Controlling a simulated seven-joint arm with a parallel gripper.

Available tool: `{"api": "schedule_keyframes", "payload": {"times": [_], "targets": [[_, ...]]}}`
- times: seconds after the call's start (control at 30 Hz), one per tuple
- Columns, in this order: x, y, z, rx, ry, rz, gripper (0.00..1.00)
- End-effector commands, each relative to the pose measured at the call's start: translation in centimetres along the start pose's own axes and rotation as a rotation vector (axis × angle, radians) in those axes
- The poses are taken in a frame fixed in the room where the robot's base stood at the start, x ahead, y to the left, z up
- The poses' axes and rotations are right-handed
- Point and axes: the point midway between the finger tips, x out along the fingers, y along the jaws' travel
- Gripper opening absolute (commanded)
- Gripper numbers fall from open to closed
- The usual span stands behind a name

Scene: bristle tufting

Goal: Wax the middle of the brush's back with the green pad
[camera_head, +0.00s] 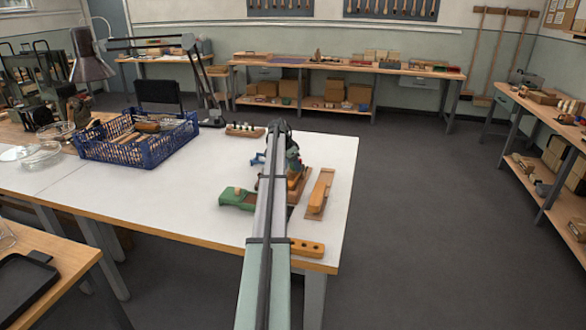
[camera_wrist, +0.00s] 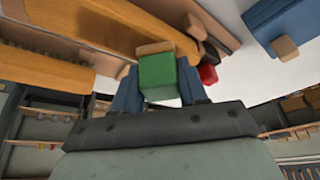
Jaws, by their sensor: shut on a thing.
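My gripper (camera_wrist: 158,88) is shut on the green pad (camera_wrist: 157,78), a small green block with a wooden strip along one edge. In the wrist view the pad sits between the two blue-grey fingers, in front of a long orange wooden piece (camera_wrist: 120,22) that looks like the brush's back. I cannot tell whether the pad touches it. A second orange piece (camera_wrist: 40,68) with a row of dark tufts beside it lies at the left. In the head view my arm hides most of the gripper and the work under it.
In the head view an orange block on a board (camera_head: 320,190) lies near the white table's right edge. A green box with a knob (camera_head: 237,198) stands left of my arm. A holed wooden block (camera_head: 307,248) is in front. A blue crate (camera_head: 120,150) stands further left.

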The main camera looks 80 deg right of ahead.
Motion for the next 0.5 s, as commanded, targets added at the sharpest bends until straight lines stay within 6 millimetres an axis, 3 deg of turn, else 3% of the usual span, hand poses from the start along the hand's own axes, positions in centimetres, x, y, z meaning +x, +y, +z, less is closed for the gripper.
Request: {"api": "schedule_keyframes", "payload": {"times": [0.23, 0.37, 0.5], "targets": [[0.7, -1.8, -1.6, 0.000, 0.000, 0.000, 0.18], [-1.5, -1.6, -2.3, 0.001, 0.001, -0.003, 0.18], [-2.4, -1.5, -2.6, 0.001, 0.000, -0.001, 0.18]]}}
